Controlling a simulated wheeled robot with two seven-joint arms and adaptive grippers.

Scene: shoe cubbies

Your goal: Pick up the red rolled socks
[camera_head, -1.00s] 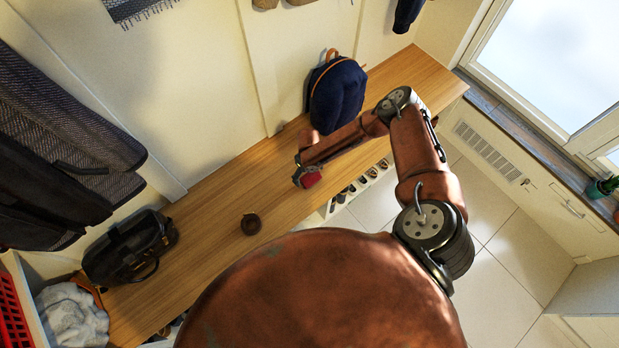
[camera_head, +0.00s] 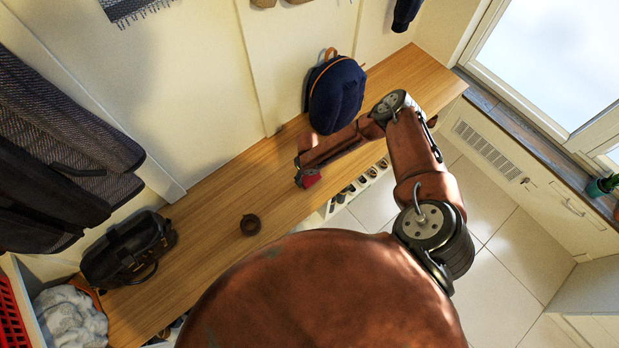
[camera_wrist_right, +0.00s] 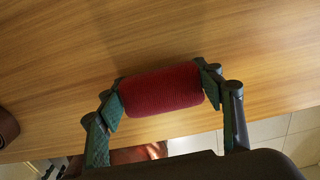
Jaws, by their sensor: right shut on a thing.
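The red rolled socks (camera_wrist_right: 160,90) form a dark red roll in the right wrist view. My right gripper (camera_wrist_right: 162,92) is shut on them, with one green-padded finger against each end of the roll. In the head view the socks (camera_head: 311,181) show as a small red patch at the tip of my right gripper (camera_head: 306,178), over the front part of the wooden bench (camera_head: 215,210). I cannot tell whether the socks touch the bench. My left gripper is not in view.
A brown round object (camera_head: 250,224) lies on the bench to the left. A black bag (camera_head: 128,250) stands further left, and a navy backpack (camera_head: 337,95) leans at the wall behind my right arm. Shoes (camera_head: 362,180) sit in cubbies below.

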